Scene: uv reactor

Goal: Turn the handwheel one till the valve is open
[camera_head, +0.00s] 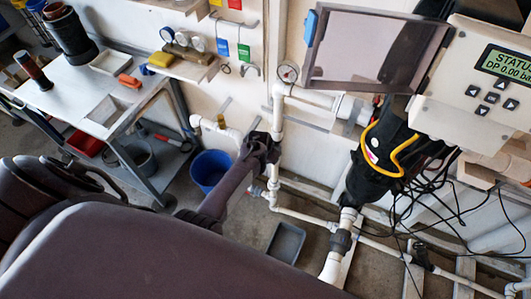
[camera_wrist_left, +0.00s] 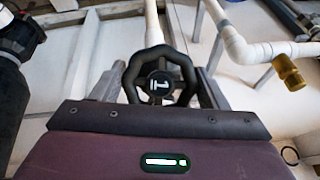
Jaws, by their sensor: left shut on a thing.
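Handwheel one (camera_wrist_left: 161,86) shows in the left wrist view as a black lobed wheel with a white "1" on its hub. It sits on a white pipe. My left gripper (camera_head: 263,147) reaches the upright white pipe in the middle of the head view. Its two fingers stand on either side of the wheel in the left wrist view, and it is shut on the wheel. In the head view the gripper mostly hides the wheel. I cannot tell how far the valve is turned. My right gripper is not in view.
A black reactor housing (camera_head: 377,168) with cables stands to the right, under a control box (camera_head: 480,85) reading "STATUS". A gauge (camera_head: 288,73) sits above the pipe. A blue bucket (camera_head: 209,170) and grey tray (camera_head: 286,242) are on the floor. A workbench (camera_head: 125,118) stands left.

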